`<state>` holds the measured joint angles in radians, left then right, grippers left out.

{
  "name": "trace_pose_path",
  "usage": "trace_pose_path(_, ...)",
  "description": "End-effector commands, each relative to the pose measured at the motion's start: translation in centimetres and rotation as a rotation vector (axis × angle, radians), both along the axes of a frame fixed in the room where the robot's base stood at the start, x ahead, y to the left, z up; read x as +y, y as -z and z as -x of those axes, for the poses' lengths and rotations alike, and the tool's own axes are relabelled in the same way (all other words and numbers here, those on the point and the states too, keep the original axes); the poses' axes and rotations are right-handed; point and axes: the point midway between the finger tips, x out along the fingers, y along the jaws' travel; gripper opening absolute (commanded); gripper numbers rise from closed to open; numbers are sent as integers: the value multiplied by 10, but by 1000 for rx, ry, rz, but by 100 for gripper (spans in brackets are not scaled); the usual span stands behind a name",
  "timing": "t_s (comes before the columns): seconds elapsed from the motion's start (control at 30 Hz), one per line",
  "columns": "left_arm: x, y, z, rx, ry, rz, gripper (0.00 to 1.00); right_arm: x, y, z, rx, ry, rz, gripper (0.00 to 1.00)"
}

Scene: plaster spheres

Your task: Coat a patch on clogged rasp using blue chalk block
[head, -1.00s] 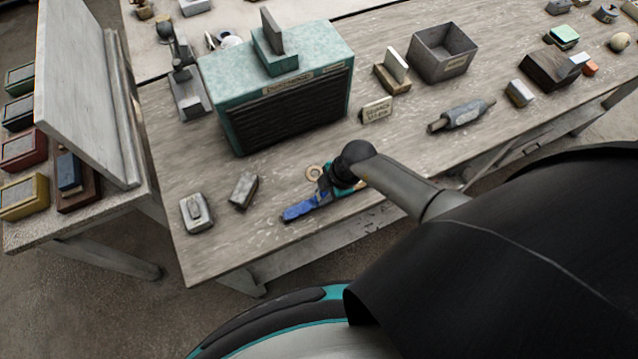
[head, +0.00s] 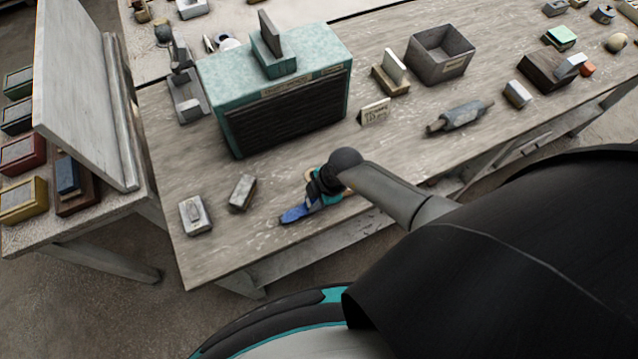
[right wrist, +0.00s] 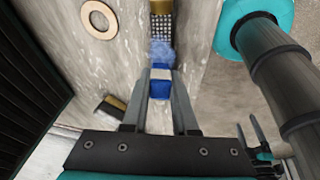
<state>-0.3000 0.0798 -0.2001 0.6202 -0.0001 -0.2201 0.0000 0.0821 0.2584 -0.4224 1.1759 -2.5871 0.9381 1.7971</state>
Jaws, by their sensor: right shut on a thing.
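The rasp (right wrist: 160,22) shows in the right wrist view as a narrow metal strip with a grid of dots. A light blue powdery patch (right wrist: 161,52) covers part of it. The blue chalk block (right wrist: 160,73), with a pale band, is between the fingers of my right gripper (right wrist: 160,88), which is shut on it. The block is at the edge of the patch; contact cannot be told. In the head view my right gripper (head: 318,190) is low over the bench's front edge. A flat blue strip (head: 297,213) sticks out to its left. My left gripper is not in view.
A pale ring (right wrist: 98,19) lies beside the rasp. A teal cabinet (head: 221,92) with a dark ribbed front stands behind. Two small blocks, one grey (head: 242,192) and one pale-topped (head: 195,215), lie to the left. A grey roller-like tool (head: 462,116) lies to the right.

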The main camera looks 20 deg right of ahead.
Motion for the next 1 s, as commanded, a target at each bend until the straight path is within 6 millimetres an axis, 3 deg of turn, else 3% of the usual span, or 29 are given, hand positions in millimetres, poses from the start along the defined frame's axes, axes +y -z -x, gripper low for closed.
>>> trace_pose_path(0.17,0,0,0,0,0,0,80,0,1,1,2,0,1,0)
trace_pose_path(1.0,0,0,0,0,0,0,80,-38,-1,-1,1,0,1,0)
